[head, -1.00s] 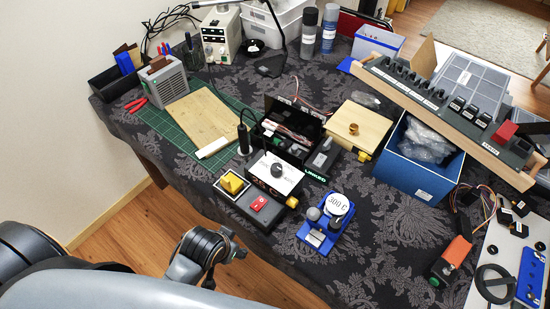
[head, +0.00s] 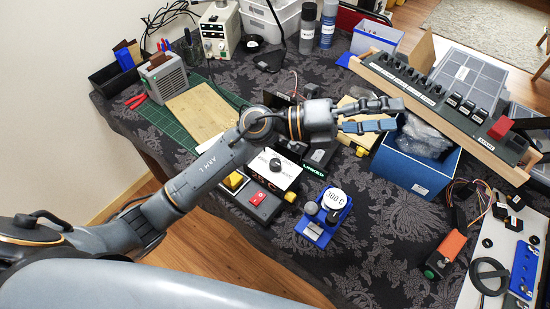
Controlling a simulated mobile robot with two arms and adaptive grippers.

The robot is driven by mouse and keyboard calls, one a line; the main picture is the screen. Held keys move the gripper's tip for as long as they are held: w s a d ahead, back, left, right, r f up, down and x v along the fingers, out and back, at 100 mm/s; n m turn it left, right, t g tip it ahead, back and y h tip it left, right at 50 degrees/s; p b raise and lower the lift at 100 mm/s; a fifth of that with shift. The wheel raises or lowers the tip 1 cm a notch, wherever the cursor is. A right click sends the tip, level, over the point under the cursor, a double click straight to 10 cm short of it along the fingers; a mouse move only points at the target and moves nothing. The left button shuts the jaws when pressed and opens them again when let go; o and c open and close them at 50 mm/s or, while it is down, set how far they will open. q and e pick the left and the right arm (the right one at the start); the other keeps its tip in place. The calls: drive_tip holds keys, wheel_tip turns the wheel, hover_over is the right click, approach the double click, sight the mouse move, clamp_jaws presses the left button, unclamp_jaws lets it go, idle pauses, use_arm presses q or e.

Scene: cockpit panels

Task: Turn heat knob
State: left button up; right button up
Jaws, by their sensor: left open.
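A black knob (head: 275,165) stands on a white-topped box (head: 286,180) near the table's front, just below my left forearm in the picture. A blue stand (head: 314,232) to its right carries a round white dial marked "300 C" (head: 335,200) and a grey knob (head: 311,208). I cannot tell which of these is the heat knob. My left gripper (head: 398,115) is open and empty, with its fingers pointing right. It appears over the blue bin, up and to the right of both knobs, touching neither. My right gripper is not in view.
A control box with a red switch (head: 257,197) and yellow button adjoins the white-topped box. A blue bin (head: 410,168) holds clear bags. A long switch panel (head: 440,100) lies behind it. Bare cloth (head: 385,240) lies right of the blue stand.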

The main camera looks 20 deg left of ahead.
use_arm(q)
wheel_tip(320, 180, down, 4)
drive_tip(key=s+d+m+g+y, duration=0.1)
drive_tip(key=m+g+y, duration=0.2)
drive_tip(key=m+g, duration=0.1)
drive_tip(key=m+g+y, duration=0.1)
drive_tip(key=m+y, duration=0.1)
drive_tip(key=y, duration=1.4)
approach(275, 162)
drive_tip(key=f+p, duration=0.1)
drive_tip(key=f, duration=0.2)
drive_tip(key=f+p, duration=0.1)
drive_tip(key=f, duration=0.2)
drive_tip(key=f+p, duration=0.1)
drive_tip(key=f, duration=0.2)
drive_tip(key=shift+d+p, duration=0.35)
clamp_jaws()
